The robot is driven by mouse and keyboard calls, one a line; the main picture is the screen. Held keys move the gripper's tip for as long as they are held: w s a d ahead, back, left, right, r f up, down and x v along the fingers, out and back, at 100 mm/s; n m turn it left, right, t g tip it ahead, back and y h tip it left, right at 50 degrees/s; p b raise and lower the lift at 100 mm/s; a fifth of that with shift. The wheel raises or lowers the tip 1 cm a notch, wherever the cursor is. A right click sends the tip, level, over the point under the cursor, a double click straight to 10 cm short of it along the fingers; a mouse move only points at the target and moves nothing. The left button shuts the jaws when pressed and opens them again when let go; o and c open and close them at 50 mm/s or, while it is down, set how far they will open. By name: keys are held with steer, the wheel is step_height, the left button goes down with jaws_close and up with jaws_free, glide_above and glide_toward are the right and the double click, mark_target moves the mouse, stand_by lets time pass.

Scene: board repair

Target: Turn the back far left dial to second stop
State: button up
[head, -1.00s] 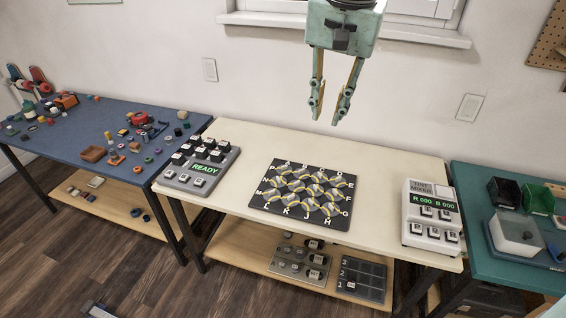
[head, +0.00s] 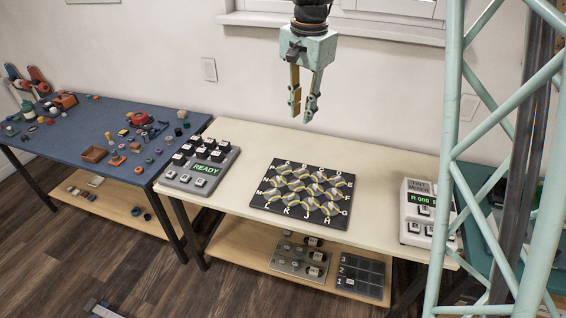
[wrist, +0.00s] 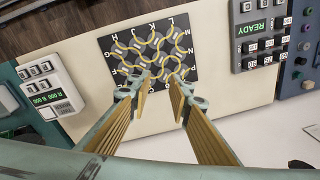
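My gripper (head: 302,112) is open and empty, high above the back of the cream table, with fingers pointing down. Its spread fingers also show in the wrist view (wrist: 158,88). Below lies a black lettered board (head: 253,199) with round grey pieces crossed by yellow arcs; it also shows in the wrist view (wrist: 107,45). At the table's left stands a grey box with a green READY display (head: 206,169) and rows of dark-sided, light-topped blocks. I cannot tell for certain which part is the back far left dial, or its stop marks.
A white tint mixer (head: 416,211) stands at the table's right end, partly behind my pale green lattice. A blue table (head: 70,145) with small loose parts is at left. The lower shelf holds a grey panel (head: 290,265) and a dark numbered tray (head: 360,277).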

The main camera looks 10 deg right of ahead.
steer(key=w+f+m+p, duration=0.1)
steer(key=w+f+m, duration=0.1)
steer(key=w+f, duration=0.6)
steer(key=m+g+p, duration=0.1)
steer(key=m+p, duration=0.1)
glide_above(284, 166)
step_height(284, 166, down, 11)
steer(key=shift+w+d, duration=0.1)
steer(key=shift+f+b, duration=1)
steer(key=shift+f, duration=5.85)
steer(key=shift+c, duration=0.3)
jaws_close()
